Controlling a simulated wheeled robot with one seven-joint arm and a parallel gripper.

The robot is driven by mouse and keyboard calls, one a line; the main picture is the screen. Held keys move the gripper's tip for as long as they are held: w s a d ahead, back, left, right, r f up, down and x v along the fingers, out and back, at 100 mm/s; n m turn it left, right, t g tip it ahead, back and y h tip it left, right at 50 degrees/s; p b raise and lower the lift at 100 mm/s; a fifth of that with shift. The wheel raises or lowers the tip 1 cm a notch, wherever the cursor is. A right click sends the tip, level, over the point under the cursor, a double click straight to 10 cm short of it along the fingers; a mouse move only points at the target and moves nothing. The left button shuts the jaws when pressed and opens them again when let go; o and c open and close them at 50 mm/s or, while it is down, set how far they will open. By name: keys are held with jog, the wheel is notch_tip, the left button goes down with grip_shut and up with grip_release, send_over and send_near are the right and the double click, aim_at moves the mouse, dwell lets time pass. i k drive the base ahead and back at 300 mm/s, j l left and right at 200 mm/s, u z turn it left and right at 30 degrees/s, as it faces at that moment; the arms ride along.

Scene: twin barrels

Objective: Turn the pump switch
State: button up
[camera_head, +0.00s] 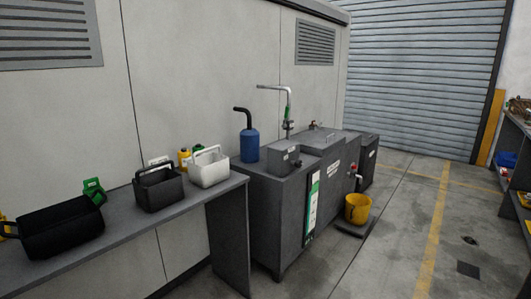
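A dark grey metal unit (262,215) stands against the wall in the middle of the view. A raised grey box (303,150) on its top carries a small pale label and dark fittings on its front. A tall pipe with a green part (289,107) rises behind it. A small red part (353,168) sits on the right side above a spout. I cannot tell which of these small fittings is the pump switch, or its position. My gripper is not in view.
A blue container with a black spout (249,145) stands on the unit. A yellow bucket (358,208) is below the spout. A grey bench (150,222) at left holds black (158,190) and white (209,170) caddies.

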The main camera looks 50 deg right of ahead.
aim_at(298, 164)
jog(key=l, duration=0.6)
jog(key=i+l+z, duration=0.15)
jog(key=l, duration=1)
jog(key=i+l+z, duration=0.15)
jog(key=l, duration=1)
jog(key=i+z, duration=0.05)
